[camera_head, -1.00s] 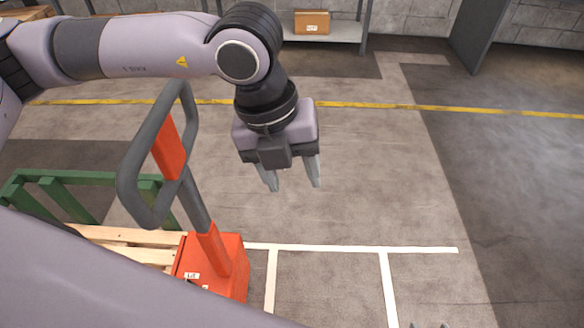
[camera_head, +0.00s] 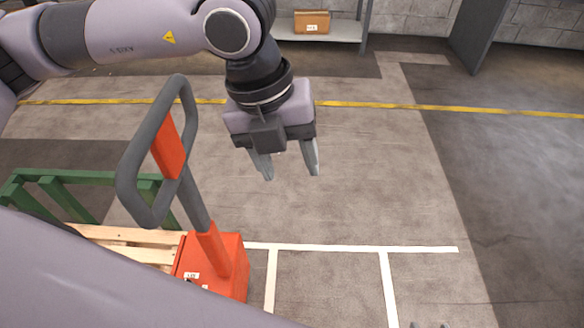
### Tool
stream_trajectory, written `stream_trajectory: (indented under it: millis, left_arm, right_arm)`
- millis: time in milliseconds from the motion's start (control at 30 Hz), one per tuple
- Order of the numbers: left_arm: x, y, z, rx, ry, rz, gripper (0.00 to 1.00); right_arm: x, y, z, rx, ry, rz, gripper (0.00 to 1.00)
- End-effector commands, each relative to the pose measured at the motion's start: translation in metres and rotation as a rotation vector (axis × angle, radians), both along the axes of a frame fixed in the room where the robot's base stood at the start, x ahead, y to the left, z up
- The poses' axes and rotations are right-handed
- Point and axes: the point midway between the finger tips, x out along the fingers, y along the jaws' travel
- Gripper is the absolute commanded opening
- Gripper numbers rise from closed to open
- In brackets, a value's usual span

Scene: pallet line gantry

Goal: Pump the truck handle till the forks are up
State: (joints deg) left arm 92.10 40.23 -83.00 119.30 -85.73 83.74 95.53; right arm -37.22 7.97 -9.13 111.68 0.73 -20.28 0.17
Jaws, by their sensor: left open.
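The truck handle (camera_head: 160,206) is a dark grey loop with an orange panel, on a grey and orange shaft. It stands tilted up from the orange truck body (camera_head: 233,270) at the lower left. My left gripper (camera_head: 290,176) is open and empty, pointing down, to the right of the handle and apart from it. The forks cannot be made out. My right gripper does not show clearly; only small dark tips (camera_head: 428,325) appear at the bottom edge, and I cannot tell their state.
A wooden pallet (camera_head: 120,236) and a green frame (camera_head: 80,176) are at the left, by the truck. White lines (camera_head: 350,249) mark the floor. A shelf (camera_head: 335,32) with a cardboard box (camera_head: 312,22) stands at the back. The floor at centre and right is clear.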

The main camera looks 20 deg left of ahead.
Motion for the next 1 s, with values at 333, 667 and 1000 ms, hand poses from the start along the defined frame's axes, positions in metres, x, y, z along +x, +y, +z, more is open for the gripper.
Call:
stream_trajectory:
  millis: [333,667,1000]
  left_arm:
    - [-0.003,0.01,0.044,-0.001,-0.001,0.0,0.55]
    - [-0.003,0.01,0.046,0.0,0.0,0.0,0.38]
    - [-0.006,0.005,0.043,-0.02,0.017,-0.016,0.0]
  right_arm:
    - [0.0,0.0,-0.004,0.0,0.0,0.0,0.55]
    - [0.0,0.0,-0.004,0.0,0.0,0.0,0.55]
    - [0.001,0.0,-0.003,0.0,-0.001,0.0,0.55]
